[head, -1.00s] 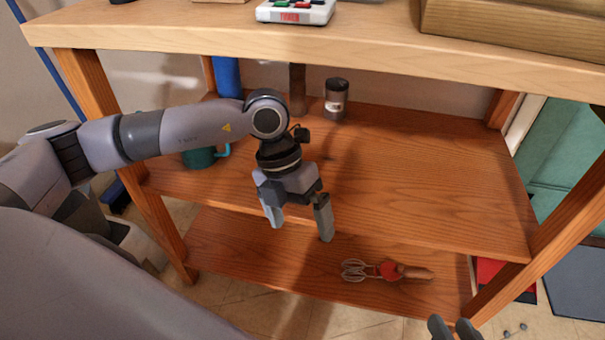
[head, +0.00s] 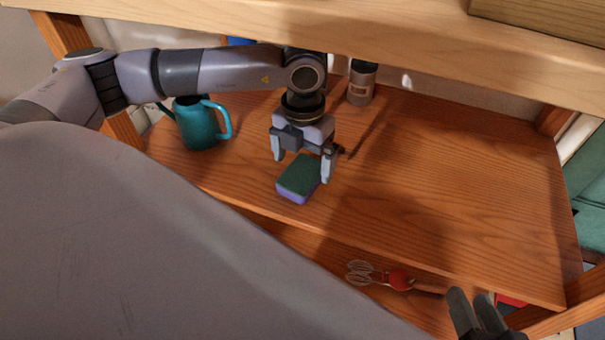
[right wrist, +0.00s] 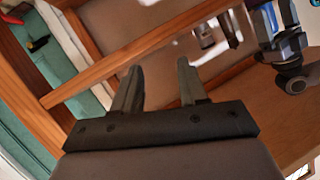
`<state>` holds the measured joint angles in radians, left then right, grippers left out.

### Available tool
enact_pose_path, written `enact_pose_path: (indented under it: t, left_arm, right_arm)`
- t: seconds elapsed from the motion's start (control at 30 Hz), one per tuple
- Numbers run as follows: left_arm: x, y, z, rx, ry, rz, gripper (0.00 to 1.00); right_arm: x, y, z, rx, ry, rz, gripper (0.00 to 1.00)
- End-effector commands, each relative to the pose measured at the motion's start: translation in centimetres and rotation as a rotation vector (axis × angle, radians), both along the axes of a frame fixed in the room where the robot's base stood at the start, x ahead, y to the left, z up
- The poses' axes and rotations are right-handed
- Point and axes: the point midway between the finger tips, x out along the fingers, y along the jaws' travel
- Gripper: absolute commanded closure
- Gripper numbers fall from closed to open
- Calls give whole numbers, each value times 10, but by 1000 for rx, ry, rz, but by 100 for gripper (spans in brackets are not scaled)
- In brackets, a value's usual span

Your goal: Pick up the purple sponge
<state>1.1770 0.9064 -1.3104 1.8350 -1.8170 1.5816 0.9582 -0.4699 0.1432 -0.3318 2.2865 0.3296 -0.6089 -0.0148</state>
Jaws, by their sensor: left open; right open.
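The purple sponge (head: 298,180) has a green top and a purple side. It lies on the middle wooden shelf (head: 430,190) near its front edge. My left gripper (head: 301,171) is open, pointing down, with its fingers at the far side of the sponge in the head view. Whether the fingers touch the sponge I cannot tell. My right gripper (head: 478,312) is at the bottom right of the head view, away from the sponge. In the right wrist view the right gripper (right wrist: 158,80) is open with nothing between its fingers.
A teal watering can or jug (head: 198,122) stands left of the sponge. A dark jar (head: 361,82) stands at the back. A whisk with a red part (head: 385,278) lies on the lower shelf. The upper board (head: 300,25) overhangs the arm. The shelf's right side is clear.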

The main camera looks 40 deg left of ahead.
Motion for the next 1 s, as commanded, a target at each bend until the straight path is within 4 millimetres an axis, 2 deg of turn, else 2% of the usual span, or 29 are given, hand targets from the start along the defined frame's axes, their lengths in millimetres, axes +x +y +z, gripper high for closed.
enact_pose_path:
  t: [0.03, 0.13, 0.4, 0.47, 0.5, 0.57, 0.6, 1.0]
  left_arm:
    - [-2, -1, -14, 0, 1, -2, 1]
    - [-1, -1, -26, -1, 2, -1, 1]
    - [-1, -1, -29, -2, 0, -1, 1]
    - [-1, -1, -29, -2, 0, -1, 21]
    - [-1, -1, -29, -2, 0, -1, 34]
    - [-1, -1, -29, -2, 0, -1, 53]
    - [-1, -1, -29, -2, 0, -1, 60]
    - [-1, -1, -27, -2, 0, -1, 60]
  right_arm:
    - [0, 0, -5, -1, -9, 1, 57]
    - [-1, -5, -5, -24, -34, -7, 57]
    - [-1, -7, -2, -35, -47, -11, 57]
    - [-1, -7, -2, -34, -47, -12, 57]
    - [-1, -7, -2, -34, -47, -12, 57]
    - [-1, -7, -2, -34, -47, -12, 57]
    - [-1, -7, -2, -34, -47, -12, 57]
    - [-2, -6, -1, -33, -44, -11, 57]
